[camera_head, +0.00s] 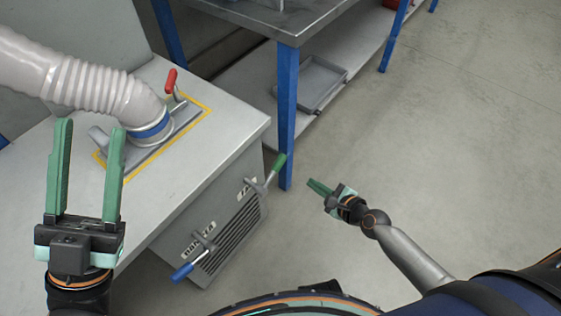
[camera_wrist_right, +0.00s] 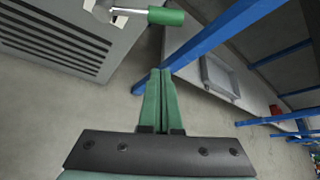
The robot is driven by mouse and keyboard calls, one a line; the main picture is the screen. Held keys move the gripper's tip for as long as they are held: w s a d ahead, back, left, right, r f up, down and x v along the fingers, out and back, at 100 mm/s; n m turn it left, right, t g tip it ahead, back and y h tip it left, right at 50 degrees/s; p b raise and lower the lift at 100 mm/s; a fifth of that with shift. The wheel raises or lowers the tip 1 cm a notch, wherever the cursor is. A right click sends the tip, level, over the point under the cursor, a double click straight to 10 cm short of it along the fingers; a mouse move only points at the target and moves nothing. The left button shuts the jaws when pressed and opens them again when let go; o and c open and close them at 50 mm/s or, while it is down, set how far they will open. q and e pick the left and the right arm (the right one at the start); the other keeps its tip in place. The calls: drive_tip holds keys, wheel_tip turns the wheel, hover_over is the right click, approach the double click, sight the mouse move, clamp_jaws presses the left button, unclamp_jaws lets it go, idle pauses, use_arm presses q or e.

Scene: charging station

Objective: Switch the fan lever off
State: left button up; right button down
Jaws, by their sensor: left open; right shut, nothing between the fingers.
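A green-handled lever (camera_head: 278,163) sticks out from the front of a grey cabinet (camera_head: 225,165), near its right upper corner. It also shows at the top of the right wrist view (camera_wrist_right: 166,16). A blue-handled lever (camera_head: 183,271) sits lower left on the same face. A red-handled lever (camera_head: 171,82) stands on the cabinet top by a hose. I cannot tell which one is the fan lever. My right gripper (camera_head: 312,184) is shut and empty, right of the green handle and apart from it. My left gripper (camera_head: 90,127) is open and empty over the cabinet top.
A ribbed hose (camera_head: 75,80) with a blue collar ends on the cabinet top inside a yellow outline. A vented grille (camera_head: 232,240) lies between the front levers. A blue table leg (camera_head: 287,115) stands close behind the green lever. The floor (camera_head: 440,130) to the right is clear.

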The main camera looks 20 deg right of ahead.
sight(274, 172)
drive_tip(key=shift+w, duration=0.3)
drive_tip(key=b+x, duration=0.4)
drive_tip(key=x, duration=0.5)
drive_tip(key=a+r+p, duration=0.2)
drive_tip(key=r+p, duration=0.1)
drive_tip(key=shift+w+a, duration=0.1)
drive_tip(key=shift+a, duration=0.05)
idle(0.3)
drive_tip(key=shift+a+r, duration=0.1)
drive_tip(key=shift+r, duration=0.2)
